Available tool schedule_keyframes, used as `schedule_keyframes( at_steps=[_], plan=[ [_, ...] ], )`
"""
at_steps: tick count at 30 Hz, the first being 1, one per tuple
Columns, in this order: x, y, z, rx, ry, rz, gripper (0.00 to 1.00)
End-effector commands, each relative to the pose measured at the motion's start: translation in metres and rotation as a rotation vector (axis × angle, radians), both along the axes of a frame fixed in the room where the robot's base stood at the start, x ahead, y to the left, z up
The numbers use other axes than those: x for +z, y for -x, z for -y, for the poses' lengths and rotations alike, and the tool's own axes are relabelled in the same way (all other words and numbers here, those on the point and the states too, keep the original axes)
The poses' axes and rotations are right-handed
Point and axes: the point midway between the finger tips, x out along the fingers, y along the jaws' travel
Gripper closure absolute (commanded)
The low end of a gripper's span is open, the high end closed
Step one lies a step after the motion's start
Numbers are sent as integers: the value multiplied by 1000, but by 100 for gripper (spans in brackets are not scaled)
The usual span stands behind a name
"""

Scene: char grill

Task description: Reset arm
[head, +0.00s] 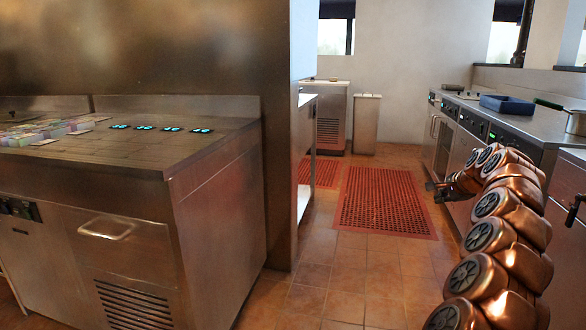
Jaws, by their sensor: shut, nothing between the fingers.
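My copper arm rises along the right side of the head view and bends over to the left at its top. My gripper (432,186) is at its end, small and dark, over the aisle beside the right-hand counter. It is shut with nothing in it and looks apart from the counter front.
A steel counter (215,165) with colourful packets (45,130) stands at left. A long counter (500,110) with a blue tray (507,104) runs along the right. A red mat (385,200) lies on the tiled aisle, which is clear. A steel bin (365,125) stands at the back.

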Motion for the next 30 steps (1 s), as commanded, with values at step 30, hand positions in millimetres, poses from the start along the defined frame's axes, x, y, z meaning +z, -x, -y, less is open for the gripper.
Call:
schedule_keyframes(
  at_steps=[30],
  plan=[
    [202,266,-356,1154,357,-325,100]
  ],
)
